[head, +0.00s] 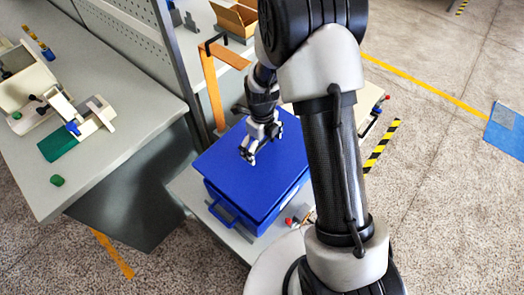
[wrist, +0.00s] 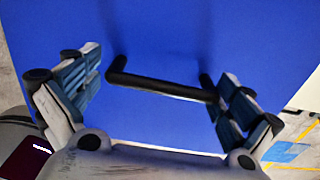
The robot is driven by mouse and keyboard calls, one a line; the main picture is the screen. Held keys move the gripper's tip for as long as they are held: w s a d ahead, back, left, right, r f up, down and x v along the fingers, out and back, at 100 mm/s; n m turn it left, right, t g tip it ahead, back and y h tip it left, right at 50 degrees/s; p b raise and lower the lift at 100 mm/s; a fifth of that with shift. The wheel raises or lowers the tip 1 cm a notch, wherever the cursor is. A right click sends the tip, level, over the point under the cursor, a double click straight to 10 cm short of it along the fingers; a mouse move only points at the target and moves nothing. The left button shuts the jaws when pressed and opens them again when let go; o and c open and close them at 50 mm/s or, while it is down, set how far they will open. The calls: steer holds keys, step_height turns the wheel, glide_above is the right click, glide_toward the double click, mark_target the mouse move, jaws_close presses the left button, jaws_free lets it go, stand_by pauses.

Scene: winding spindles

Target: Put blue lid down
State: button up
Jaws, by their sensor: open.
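The blue lid (head: 218,160) lies over the top of the blue box (head: 262,218) in the head view; whether it sits flush all round I cannot tell. In the wrist view the lid (wrist: 150,35) fills most of the picture. Its black bar handle (wrist: 165,86) stands between my fingers. My gripper (head: 249,157) is over the lid, pointing down. In the wrist view my gripper (wrist: 158,82) is open, with a finger near each end of the handle. The handle is hidden by my gripper in the head view.
The box stands on a light low surface (head: 188,188). A grey workbench (head: 130,110) with a fixture (head: 75,125) and a small green piece (head: 57,181) is at the left. An orange post (head: 212,90) rises behind the box. Open floor (head: 440,190) is at the right.

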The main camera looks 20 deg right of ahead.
mark_target(262, 143)
steer(key=shift+r, duration=0.9)
step_height(262, 143, up, 8)
steer(key=shift+f, duration=0.25)
stand_by(0.3)
steer(key=s+r+n+t, duration=0.1)
steer(key=s+r+n, duration=0.4)
steer(key=r+n, duration=0.25)
steer(key=s+r+n+t, duration=0.1)
steer(key=s+r+n, duration=0.4)
steer(key=r+n, duration=0.3)
steer(key=s+r+n+t, duration=0.2)
steer(key=s+r+n, duration=0.3)
steer(key=s+n, duration=0.8)
steer(key=shift+n+t, duration=0.3)
steer(key=shift+n, duration=0.05)
steer(key=shift+c, duration=0.4)
